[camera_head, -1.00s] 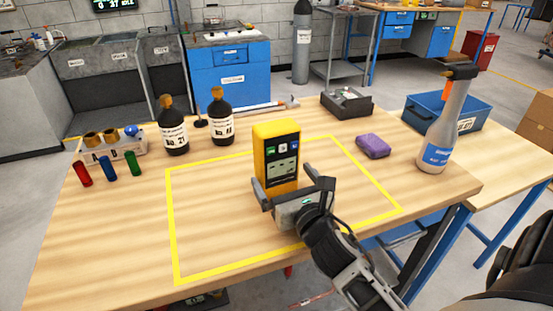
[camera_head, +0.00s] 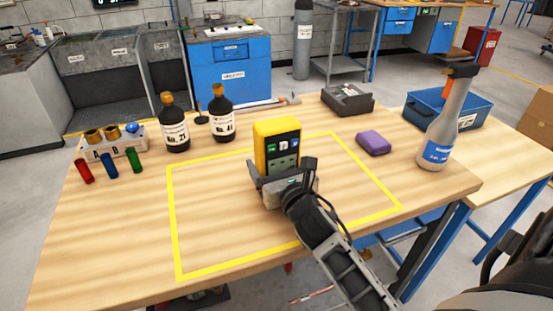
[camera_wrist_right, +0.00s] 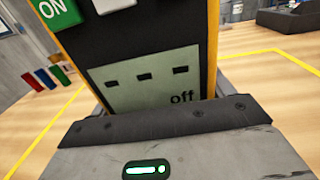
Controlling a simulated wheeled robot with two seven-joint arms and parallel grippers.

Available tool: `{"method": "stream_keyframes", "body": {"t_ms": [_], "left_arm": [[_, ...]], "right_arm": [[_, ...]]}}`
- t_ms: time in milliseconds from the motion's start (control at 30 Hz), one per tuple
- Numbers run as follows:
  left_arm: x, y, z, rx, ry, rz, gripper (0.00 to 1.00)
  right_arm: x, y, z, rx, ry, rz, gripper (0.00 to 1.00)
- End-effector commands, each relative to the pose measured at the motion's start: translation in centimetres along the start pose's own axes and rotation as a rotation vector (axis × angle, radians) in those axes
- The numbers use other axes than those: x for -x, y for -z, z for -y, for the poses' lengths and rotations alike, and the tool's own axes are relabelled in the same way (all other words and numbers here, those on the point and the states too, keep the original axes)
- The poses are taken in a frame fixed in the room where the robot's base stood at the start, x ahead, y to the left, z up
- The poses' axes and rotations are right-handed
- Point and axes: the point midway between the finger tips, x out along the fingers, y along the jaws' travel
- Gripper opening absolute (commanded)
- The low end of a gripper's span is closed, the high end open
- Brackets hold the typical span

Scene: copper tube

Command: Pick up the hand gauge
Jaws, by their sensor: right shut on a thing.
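The hand gauge (camera_head: 278,140) is a yellow and black box with a screen and small buttons on its front. It stands upright inside the yellow outline on the wooden table. My right gripper (camera_head: 282,172) is shut on its lower part, with a finger at each side. In the right wrist view the gauge (camera_wrist_right: 150,60) fills the upper middle, with an "ON" button and a screen that reads "off". The gripper's body hides its lower end, so I cannot tell whether it touches the table. My left gripper is not in view.
Two dark bottles (camera_head: 222,118) stand behind the gauge to the left. A rack (camera_head: 112,147) and red, blue and green tubes (camera_head: 108,166) are at the far left. The outlined area's front is clear.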

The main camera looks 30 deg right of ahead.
Motion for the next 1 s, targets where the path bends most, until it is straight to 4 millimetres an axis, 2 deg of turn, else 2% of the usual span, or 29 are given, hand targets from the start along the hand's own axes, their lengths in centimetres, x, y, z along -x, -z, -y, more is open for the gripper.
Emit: {"method": "stream_keyframes", "body": {"t_ms": [267,400,667,833,967,1000], "left_arm": [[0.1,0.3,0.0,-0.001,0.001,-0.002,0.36],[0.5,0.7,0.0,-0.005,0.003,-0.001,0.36],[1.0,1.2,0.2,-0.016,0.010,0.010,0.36],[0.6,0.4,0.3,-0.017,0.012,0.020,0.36],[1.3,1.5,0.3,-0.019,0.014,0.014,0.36],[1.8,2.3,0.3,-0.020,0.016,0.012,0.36]], "right_arm": [[0.0,-1.2,0.0,0.004,-0.002,0.007,0.43],[0.0,-3.7,0.0,0.008,-0.004,0.011,0.43],[5.2,-9.7,-0.4,0.003,-0.006,0.007,0.43],[9.6,-11.1,-0.7,0.001,-0.003,0.001,0.43],[12.2,-12.6,-0.8,-0.001,-0.001,-0.001,0.43],[12.5,-13.0,-0.8,-0.002,0.003,-0.004,0.43]]}}
